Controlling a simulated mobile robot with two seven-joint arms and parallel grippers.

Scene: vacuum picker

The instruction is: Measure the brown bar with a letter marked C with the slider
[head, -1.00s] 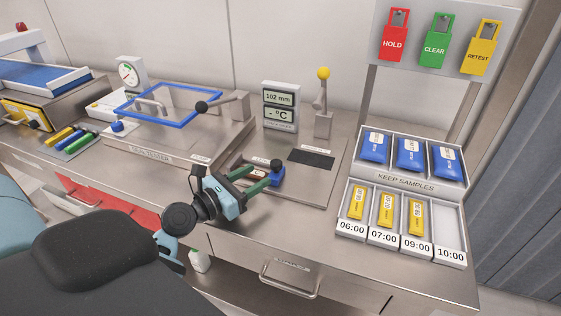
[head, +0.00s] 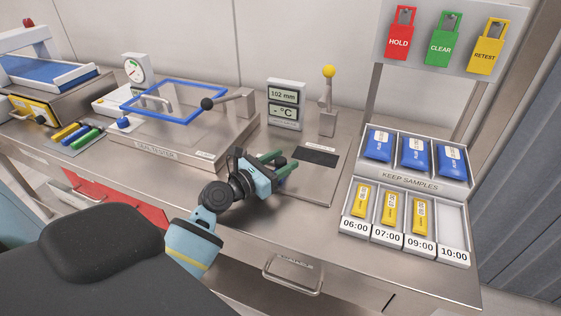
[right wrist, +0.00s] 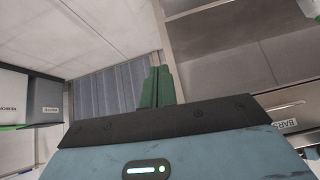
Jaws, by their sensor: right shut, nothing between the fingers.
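The gauge display (head: 284,105) reads 102 mm above a dash with °C, on the steel bench. My left gripper (head: 285,160) is over the left part of the measuring plate (head: 322,183) in the head view, its two green fingers apart. The blue slider (head: 281,183) is almost wholly hidden behind and under those fingers; I cannot tell whether they touch it. The brown bar is hidden behind my left gripper, and no letter C can be read. My right gripper (right wrist: 157,87) shows only in the right wrist view, its green fingers together and empty.
A lever with a yellow knob (head: 329,72) stands behind the plate. A seal tester (head: 170,135) with a blue frame is to the left. The keep-samples rack (head: 409,184) with blue and yellow packs is to the right. A drawer handle (head: 293,277) is in front. The bench front is clear.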

